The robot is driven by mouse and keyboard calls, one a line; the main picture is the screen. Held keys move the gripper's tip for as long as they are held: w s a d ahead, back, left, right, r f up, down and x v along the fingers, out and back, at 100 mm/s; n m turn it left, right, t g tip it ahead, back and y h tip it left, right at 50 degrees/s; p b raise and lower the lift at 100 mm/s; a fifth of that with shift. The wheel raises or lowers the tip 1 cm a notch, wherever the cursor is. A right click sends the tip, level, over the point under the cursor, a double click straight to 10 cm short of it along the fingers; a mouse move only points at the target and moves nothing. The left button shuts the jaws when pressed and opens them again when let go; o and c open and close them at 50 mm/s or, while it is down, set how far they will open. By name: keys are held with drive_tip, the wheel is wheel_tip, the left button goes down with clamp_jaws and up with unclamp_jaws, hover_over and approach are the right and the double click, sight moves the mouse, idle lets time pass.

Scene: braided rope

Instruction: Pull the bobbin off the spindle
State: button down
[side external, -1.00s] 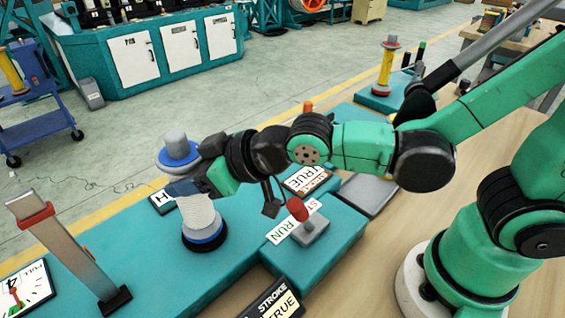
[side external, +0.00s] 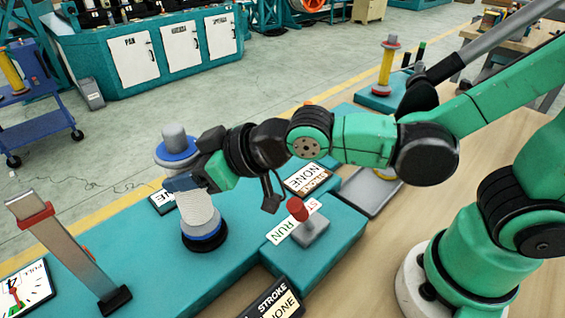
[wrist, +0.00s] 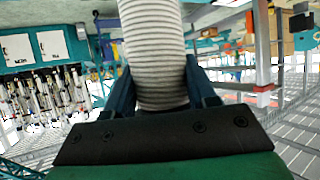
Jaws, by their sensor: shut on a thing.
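The bobbin (side external: 200,211), wound with white cord and with blue flanges, stands at the teal bench's middle in the side view. Its lower end is at a black round base (side external: 206,246). A grey rounded top (side external: 174,133) rises above the upper blue flange. My gripper (side external: 182,184) is shut around the upper winding from the right. The wrist view shows the ribbed white winding (wrist: 152,45) between my two dark blue fingers. The fingers and wrist hide part of the bobbin, and the spindle inside is hidden. I cannot tell whether the lower end has left the base.
A red-knobbed lever (side external: 298,208) stands right of the bobbin, beside RUN lettering. A tall metal lever with a red collar (side external: 36,220) leans at the left. A grey tray (side external: 368,196) lies under my arm. A yellow bobbin (side external: 386,68) stands farther back.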

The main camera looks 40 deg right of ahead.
sight(183, 132)
drive_tip(key=shift+r, duration=2.6)
